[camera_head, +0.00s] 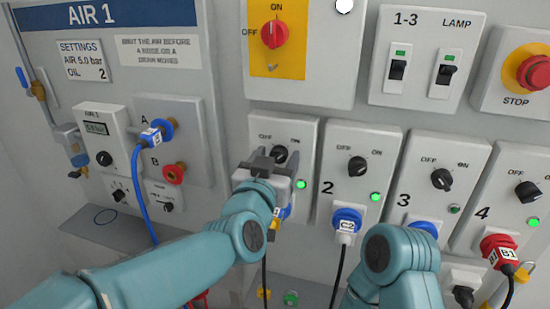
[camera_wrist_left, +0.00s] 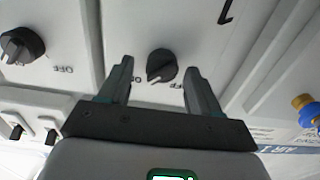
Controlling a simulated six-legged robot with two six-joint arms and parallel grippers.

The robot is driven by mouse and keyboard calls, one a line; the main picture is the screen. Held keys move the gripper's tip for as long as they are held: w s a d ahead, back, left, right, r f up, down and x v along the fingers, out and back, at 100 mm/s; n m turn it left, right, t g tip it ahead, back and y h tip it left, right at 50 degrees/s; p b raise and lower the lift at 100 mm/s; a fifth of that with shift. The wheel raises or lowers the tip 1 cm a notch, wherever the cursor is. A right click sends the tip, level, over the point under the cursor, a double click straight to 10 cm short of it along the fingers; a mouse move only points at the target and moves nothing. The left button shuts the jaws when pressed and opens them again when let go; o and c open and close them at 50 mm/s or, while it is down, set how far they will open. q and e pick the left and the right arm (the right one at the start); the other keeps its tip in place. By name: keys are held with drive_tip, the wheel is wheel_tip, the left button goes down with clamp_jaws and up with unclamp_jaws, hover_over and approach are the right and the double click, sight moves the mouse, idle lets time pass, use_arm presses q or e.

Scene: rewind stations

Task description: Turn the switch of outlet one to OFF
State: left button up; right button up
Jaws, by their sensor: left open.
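The black rotary switch of outlet one (camera_head: 280,154) is on a grey plate, with OFF and ON labels above it. It also shows in the upside-down left wrist view (camera_wrist_left: 162,66), where its pale pointer line lies toward the ON side. My left gripper (camera_head: 274,160) is in front of this switch. In the left wrist view its open fingers (camera_wrist_left: 160,84) are on either side of the knob, apart from it in the picture. The gripper hides the lower part of the outlet one plate. My right gripper is out of view.
Outlet two's switch (camera_head: 358,166), outlet three's switch (camera_head: 441,179) and outlet four's switch (camera_head: 527,191) line up to the right. A red knob on yellow (camera_head: 275,34) is above. A red STOP button (camera_head: 536,72) is at upper right. Plugged cables hang below.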

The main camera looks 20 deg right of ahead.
use_arm(q)
drive_tip(key=c, duration=1.1)
drive_tip(key=shift+o, duration=0.3)
drive_tip(key=shift+f, duration=0.1)
drive_tip(key=shift+w+a+f+n+b, duration=0.1)
drive_tip(key=shift+n+b, duration=2.25)
drive_tip(key=shift+n, duration=2.1)
drive_tip(key=shift+w+a+f+n+b, duration=0.1)
drive_tip(key=shift+n+b, duration=2.2)
drive_tip(key=shift+n, duration=2.15)
